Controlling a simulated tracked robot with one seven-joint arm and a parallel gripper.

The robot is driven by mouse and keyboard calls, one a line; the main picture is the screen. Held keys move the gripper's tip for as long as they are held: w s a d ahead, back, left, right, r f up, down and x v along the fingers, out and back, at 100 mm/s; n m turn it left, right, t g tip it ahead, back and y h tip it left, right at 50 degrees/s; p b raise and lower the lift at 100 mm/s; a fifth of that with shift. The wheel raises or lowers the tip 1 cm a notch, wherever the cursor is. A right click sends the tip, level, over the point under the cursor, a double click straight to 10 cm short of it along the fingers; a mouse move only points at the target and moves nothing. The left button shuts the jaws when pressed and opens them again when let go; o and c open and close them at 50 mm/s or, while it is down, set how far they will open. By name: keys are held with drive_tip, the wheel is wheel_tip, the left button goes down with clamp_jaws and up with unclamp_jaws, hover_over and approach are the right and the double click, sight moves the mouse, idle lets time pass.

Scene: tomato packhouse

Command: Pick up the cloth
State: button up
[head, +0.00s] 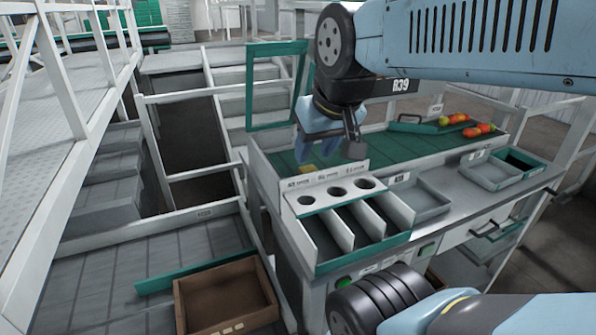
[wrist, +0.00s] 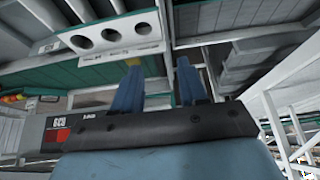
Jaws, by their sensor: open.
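No cloth can be made out for certain in either view. A small yellow patch (head: 306,170) lies on the green sorting surface (head: 400,146) behind the white panel with round holes, just below my gripper; it is too small to tell what it is. My gripper (head: 332,150) hangs over the near left part of that surface. In the wrist view its two blue fingers (wrist: 160,88) stand apart with nothing between them.
The white holed panel (head: 336,190) rises above a three-slot divider (head: 350,228). Grey trays (head: 425,204) sit on the bench to the right. Red and orange tomatoes (head: 480,130) lie at the surface's far right. A brown crate (head: 228,296) stands lower left.

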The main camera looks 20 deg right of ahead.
drive_tip(key=shift+o, duration=1.4)
drive_tip(key=shift+w, duration=0.15)
drive_tip(key=o, duration=0.6)
drive_tip(key=shift+g, duration=0.4)
drive_tip(key=w+d+f, duration=0.1)
drive_tip(key=w, duration=0.2)
drive_tip(key=w+d+f, duration=0.1)
drive_tip(key=w+d, duration=0.1)
drive_tip(key=w, duration=0.2)
drive_tip(key=w+d+f, duration=0.1)
drive_tip(key=w, duration=0.3)
drive_tip(key=shift+w+d, duration=0.1)
drive_tip(key=shift+d, duration=0.05)
drive_tip(key=shift+o, duration=0.2)
approach(312, 170)
drive_tip(key=shift+s+a+x, duration=0.15)
drive_tip(key=shift+x, duration=1.25)
drive_tip(key=shift+s+a+x, duration=0.1)
drive_tip(key=shift+x, duration=1.25)
drive_tip(key=shift+s+a+x, duration=0.15)
drive_tip(key=shift+x, duration=1.25)
drive_tip(key=shift+f, duration=0.2)
drive_tip(key=shift+c, duration=0.2)
